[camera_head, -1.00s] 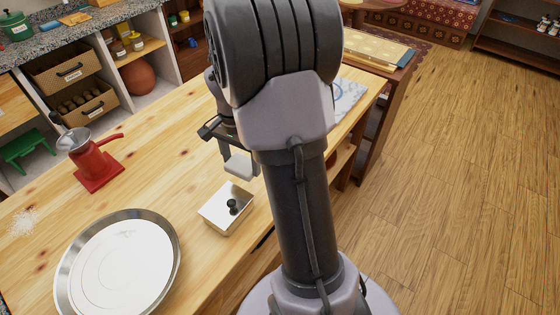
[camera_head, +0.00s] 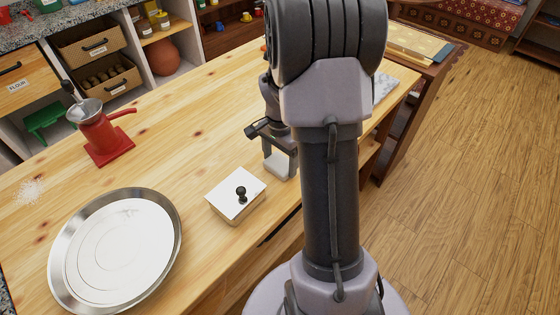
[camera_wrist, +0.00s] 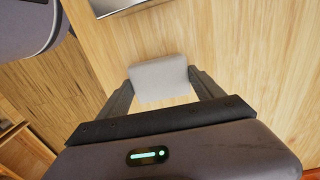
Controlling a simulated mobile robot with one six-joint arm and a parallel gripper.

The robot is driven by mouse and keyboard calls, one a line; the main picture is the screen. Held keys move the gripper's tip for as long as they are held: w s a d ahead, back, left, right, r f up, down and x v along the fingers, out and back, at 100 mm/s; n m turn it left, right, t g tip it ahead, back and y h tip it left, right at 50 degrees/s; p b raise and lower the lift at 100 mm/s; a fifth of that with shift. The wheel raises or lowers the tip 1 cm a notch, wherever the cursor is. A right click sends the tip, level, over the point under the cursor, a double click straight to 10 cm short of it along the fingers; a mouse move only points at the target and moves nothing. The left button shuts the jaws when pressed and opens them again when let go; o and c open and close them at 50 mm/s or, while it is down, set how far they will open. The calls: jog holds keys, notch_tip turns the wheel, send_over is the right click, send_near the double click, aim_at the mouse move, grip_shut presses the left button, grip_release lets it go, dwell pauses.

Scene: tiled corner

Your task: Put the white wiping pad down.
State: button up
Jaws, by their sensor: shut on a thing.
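The white wiping pad (camera_wrist: 160,78) is between the two fingers of my gripper (camera_wrist: 163,88) in the wrist view, and the fingers are shut on its sides. In the head view the pad (camera_head: 279,167) shows beside my arm, just right of the white lidded box. My gripper (camera_head: 281,155) is partly hidden there by my own arm. The pad is close over the wooden table; I cannot tell whether it touches the top.
A white box with a black knob (camera_head: 236,194) stands just left of the pad. A large round metal tray (camera_head: 70,275) lies at front left. A red grinder (camera_head: 100,133) and spilled white powder (camera_head: 30,191) are further left. Bare tabletop (camera_head: 195,130) lies behind the box.

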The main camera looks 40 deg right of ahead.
jog(key=shift+f, duration=0.2)
jog(key=o, duration=1.3)
jog(key=shift+r, duration=0.1)
